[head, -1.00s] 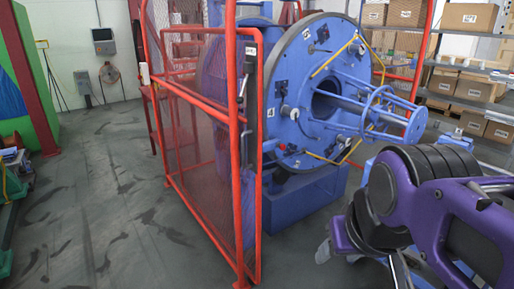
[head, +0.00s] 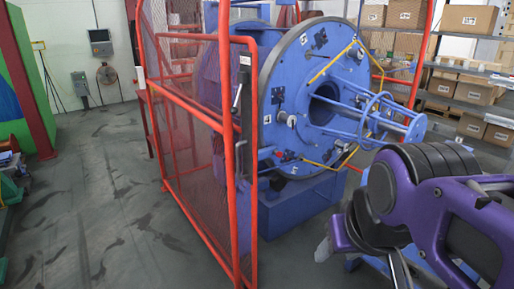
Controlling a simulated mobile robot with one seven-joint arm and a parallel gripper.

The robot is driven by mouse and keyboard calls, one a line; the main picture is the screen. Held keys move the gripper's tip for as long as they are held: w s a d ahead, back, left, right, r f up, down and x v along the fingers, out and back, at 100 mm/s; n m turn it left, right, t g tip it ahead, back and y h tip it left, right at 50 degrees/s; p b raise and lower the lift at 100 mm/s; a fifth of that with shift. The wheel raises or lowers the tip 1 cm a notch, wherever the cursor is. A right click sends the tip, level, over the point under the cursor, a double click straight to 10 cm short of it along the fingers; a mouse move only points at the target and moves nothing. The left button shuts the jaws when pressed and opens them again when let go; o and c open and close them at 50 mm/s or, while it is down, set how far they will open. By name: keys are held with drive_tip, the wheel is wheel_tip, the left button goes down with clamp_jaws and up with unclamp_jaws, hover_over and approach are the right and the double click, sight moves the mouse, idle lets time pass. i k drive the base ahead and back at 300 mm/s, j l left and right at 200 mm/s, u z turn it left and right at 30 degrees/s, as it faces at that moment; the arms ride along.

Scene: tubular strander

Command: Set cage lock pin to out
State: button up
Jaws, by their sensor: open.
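The strander's blue cage disc (head: 315,105) stands upright behind a red guard frame, its face turned to the right. Several small dark fittings and white labels sit on its face. A small red-and-dark part (head: 281,155) shows low on the disc's left side. I cannot tell whether it is the cage lock pin, nor make out any pin's position. A dark-handled lever (head: 239,92) is on the guard post. My purple and black arm fills the lower right, right of the disc and apart from it.
The red mesh guard (head: 190,130) closes off the disc's left side. Blue tubes (head: 365,112) stick out of the disc to the right. Shelves with cardboard boxes (head: 468,19) stand at the back right. The grey floor (head: 100,200) at left is clear.

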sight(278, 154)
drive_tip(key=i+l, duration=0.25)
drive_tip(key=i, duration=0.2)
drive_tip(key=i+l, duration=0.3)
drive_tip(key=i, duration=0.1)
